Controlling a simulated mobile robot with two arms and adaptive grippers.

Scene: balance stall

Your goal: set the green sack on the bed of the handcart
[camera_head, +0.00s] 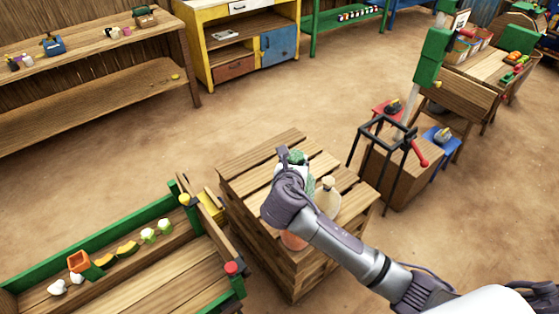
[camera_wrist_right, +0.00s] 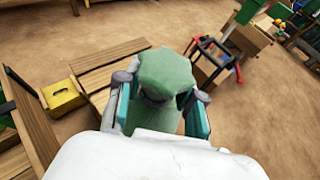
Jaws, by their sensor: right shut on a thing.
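The green sack (camera_wrist_right: 166,72) is between the two fingers of my right gripper (camera_wrist_right: 160,101) in the right wrist view. In the head view, part of the green sack (camera_head: 297,157) shows behind my right gripper (camera_head: 291,172), which is above the slatted wooden crate (camera_head: 262,155). My gripper and arm hide the rest of the sack, and I cannot tell whether its base touches the crate. I cannot tell for sure which thing is the handcart. A wooden bed with green sides (camera_head: 178,275) stands at lower left. My left gripper is not in view.
A beige sack (camera_head: 327,198) and a partly hidden orange one (camera_head: 293,241) are on the crate. Open floor lies behind the crate.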

